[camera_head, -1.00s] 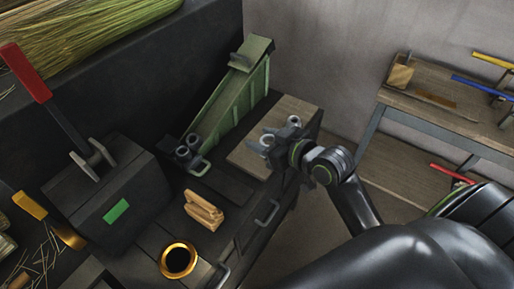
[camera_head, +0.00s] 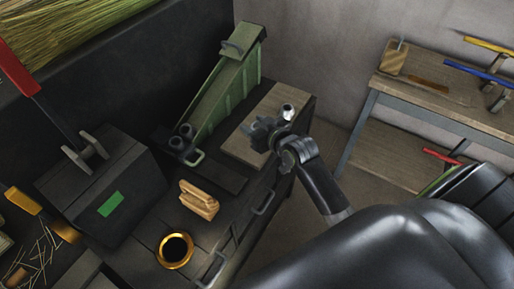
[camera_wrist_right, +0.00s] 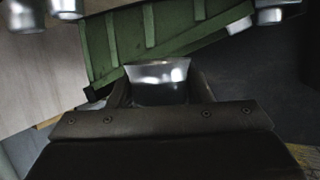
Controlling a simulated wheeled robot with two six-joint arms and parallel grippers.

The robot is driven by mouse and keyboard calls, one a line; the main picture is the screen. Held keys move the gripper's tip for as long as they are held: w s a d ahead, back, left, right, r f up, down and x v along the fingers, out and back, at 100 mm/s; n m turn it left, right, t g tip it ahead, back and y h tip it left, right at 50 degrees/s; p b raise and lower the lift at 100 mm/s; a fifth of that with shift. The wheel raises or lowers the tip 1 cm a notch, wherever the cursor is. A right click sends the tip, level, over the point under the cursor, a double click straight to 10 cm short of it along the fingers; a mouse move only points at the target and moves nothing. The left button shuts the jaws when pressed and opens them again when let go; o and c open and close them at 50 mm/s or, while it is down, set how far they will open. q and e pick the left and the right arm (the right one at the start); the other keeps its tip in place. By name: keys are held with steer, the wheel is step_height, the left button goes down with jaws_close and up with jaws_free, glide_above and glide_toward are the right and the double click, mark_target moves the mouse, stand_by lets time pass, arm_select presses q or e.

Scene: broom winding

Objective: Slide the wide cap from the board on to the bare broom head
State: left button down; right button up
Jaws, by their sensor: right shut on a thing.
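My right gripper (camera_head: 258,129) is low over the wooden board (camera_head: 243,146) on the right of the bench. In the right wrist view it is shut on a silver flared cap (camera_wrist_right: 158,72), whose wide rim faces away from the jaws. In the head view the gripper largely hides this cap. Another silver cap (camera_head: 288,111) stands on the board just beyond the gripper. A tan bundled piece (camera_head: 199,200) lies on the bench to the left; I cannot tell whether it is the bare broom head. My left gripper is out of view.
A green ribbed sloping trough (camera_head: 228,85) stands behind the board, with dark round parts (camera_head: 180,142) at its low end. A dark block with a red lever (camera_head: 17,70) stands at left. A gold ring (camera_head: 175,251) sits at the front.

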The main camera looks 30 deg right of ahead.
step_height(320, 180, down, 8)
steer(key=shift+f, duration=0.1)
stand_by(0.4)
steer(key=shift+f, duration=0.2)
steer(key=o, duration=1)
steer(key=shift+c, duration=0.2)
steer(key=shift+s+b, duration=0.1)
steer(key=shift+b, duration=0.2)
steer(key=b+v, duration=0.2)
steer(key=v, duration=1.5)
steer(key=shift+r, duration=0.25)
steer(key=shift+s+a, duration=0.1)
